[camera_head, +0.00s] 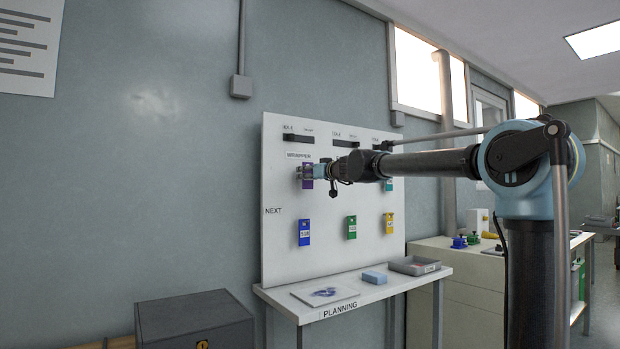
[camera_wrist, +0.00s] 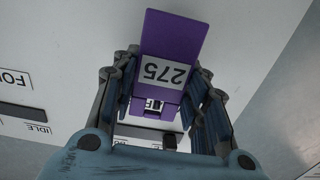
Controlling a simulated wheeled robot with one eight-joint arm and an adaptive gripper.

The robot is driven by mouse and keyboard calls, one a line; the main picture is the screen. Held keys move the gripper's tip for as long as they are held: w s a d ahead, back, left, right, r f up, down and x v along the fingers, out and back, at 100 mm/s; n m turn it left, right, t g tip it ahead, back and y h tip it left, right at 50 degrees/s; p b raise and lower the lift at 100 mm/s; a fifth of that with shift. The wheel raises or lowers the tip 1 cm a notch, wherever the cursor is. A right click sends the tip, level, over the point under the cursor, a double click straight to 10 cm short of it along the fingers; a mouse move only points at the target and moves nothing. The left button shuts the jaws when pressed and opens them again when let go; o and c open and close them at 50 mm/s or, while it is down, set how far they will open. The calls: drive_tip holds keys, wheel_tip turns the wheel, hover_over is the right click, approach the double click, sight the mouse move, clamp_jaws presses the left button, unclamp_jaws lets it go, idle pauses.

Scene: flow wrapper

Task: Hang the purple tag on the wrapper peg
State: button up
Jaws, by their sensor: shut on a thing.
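The purple tag (camera_head: 306,184) is in front of the white board, just under the WRAPPER label (camera_head: 299,156). In the wrist view the purple tag (camera_wrist: 185,32) carries a white label reading 275. My gripper (camera_head: 314,172) is shut on the tag, with a finger on each side of it in the wrist view (camera_wrist: 162,88). A small opening shows near the tag's end toward the palm. The wrapper peg is not clearly visible; the tag and gripper cover that area. I cannot tell whether the tag touches the peg or board.
Blue (camera_head: 304,232), green (camera_head: 351,227) and yellow (camera_head: 389,223) tags hang lower on the board (camera_head: 325,262). Dark holders (camera_head: 298,138) line its top. The planning shelf (camera_head: 375,293) below holds a paper, a blue block (camera_head: 375,277) and a grey tray (camera_head: 414,265).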

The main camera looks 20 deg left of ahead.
drive_tip(key=shift+w+a, duration=0.35)
drive_tip(key=shift+a, duration=0.1)
drive_tip(key=shift+c, duration=0.6)
drive_tip(key=shift+w+a+f, duration=0.35)
drive_tip(key=shift+a+f, duration=0.05)
drive_tip(key=shift+f, duration=0.1)
drive_tip(key=o, duration=1.4)
